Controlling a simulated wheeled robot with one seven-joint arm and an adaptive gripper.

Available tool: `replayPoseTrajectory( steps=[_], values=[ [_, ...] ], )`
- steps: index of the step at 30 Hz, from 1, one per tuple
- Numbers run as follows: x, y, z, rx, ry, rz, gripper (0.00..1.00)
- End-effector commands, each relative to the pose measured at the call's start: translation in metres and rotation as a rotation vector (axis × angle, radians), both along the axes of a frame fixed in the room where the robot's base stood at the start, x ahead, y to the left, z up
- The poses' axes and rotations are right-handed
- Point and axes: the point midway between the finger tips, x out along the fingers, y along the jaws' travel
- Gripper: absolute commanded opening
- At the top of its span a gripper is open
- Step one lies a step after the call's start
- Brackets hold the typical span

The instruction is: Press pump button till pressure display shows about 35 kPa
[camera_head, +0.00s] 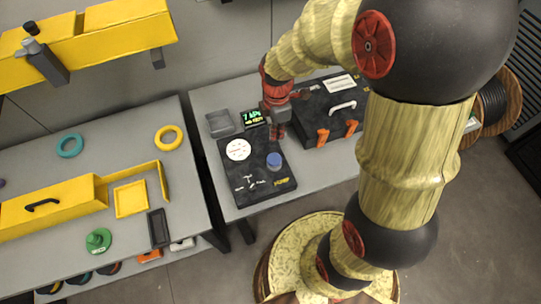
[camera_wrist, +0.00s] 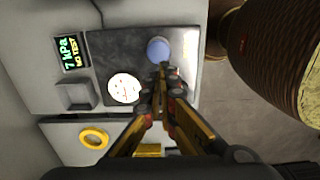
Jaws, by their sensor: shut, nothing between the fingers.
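The blue round pump button (camera_head: 274,160) stands on the black pump panel (camera_head: 243,183). In the wrist view the button (camera_wrist: 158,50) is just beyond my fingertips. The small display (camera_head: 253,117) reads 7 kPa in green with a second yellow line; in the wrist view the display (camera_wrist: 70,54) reads 7 kPa and NO TEST. A white dial gauge (camera_head: 238,149) is on the panel left of the button. My gripper (camera_head: 278,136) is shut and empty, pointing down beside the button. I see no clear contact with it; the height gap is hard to judge.
An empty grey tray (camera_head: 220,124) sits beside the display. A black case (camera_head: 312,112) with a white handle and orange latches stands right of my gripper. A separate left table holds yellow boxes, a yellow ring (camera_head: 169,138) and a green round object (camera_head: 98,241).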

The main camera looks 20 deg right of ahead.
Motion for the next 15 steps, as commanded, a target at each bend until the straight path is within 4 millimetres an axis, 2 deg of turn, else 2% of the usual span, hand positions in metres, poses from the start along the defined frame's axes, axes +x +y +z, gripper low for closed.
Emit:
replayPoseTrajectory(
  steps=[8, 15],
  values=[
    [0.000, 0.000, -0.009, 0.000, 0.002, 0.000, 0.00],
    [-0.002, 0.001, -0.049, 0.000, 0.006, 0.000, 0.00]
  ],
)
